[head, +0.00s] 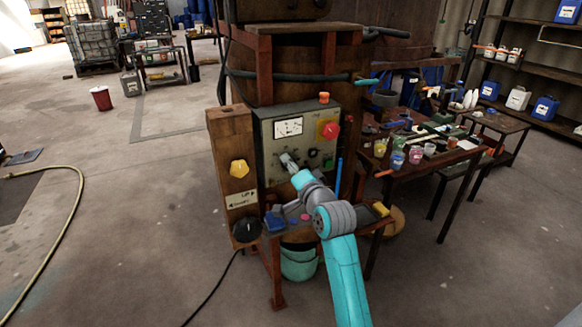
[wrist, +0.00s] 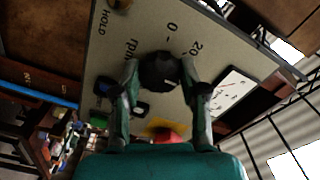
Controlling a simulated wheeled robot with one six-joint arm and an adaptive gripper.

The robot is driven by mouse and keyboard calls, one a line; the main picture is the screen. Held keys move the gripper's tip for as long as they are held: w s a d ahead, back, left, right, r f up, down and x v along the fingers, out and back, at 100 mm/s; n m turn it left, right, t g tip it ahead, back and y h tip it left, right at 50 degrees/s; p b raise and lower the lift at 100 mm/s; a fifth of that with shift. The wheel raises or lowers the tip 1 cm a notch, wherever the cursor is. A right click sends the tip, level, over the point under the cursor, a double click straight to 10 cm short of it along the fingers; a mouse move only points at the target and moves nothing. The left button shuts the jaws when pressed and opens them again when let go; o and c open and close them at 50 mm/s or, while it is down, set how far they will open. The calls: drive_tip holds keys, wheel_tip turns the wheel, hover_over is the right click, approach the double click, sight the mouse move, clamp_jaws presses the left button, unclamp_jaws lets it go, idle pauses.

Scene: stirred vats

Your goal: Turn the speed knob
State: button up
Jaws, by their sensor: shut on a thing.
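The speed knob (wrist: 160,70) is a dark round knob on the grey control panel, with "rpm", "0" and "20" printed around it in the wrist view. My gripper (wrist: 159,84) has one finger on either side of the knob and is shut on it. In the head view my gripper (head: 288,161) reaches the front of the control panel (head: 265,168), below the white dial meter (head: 288,127). The knob itself is hidden behind my gripper there. The knob's pointer mark cannot be made out.
A red knob on a yellow plate (head: 329,130) is at the panel's upper right. A wooden post with a yellow knob (head: 239,168) stands left of the panel. A shelf with small items juts out below. A cluttered table (head: 440,152) is at the right. The floor at left is mostly clear.

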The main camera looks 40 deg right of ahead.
idle(0.5)
drive_tip(key=o, duration=1.1)
drive_tip(key=shift+o, duration=0.2)
drive_tip(key=shift+s, duration=0.1)
drive_tip(key=v, duration=1.1)
drive_tip(key=shift+s, duration=0.35)
drive_tip(key=shift+a, duration=0.15)
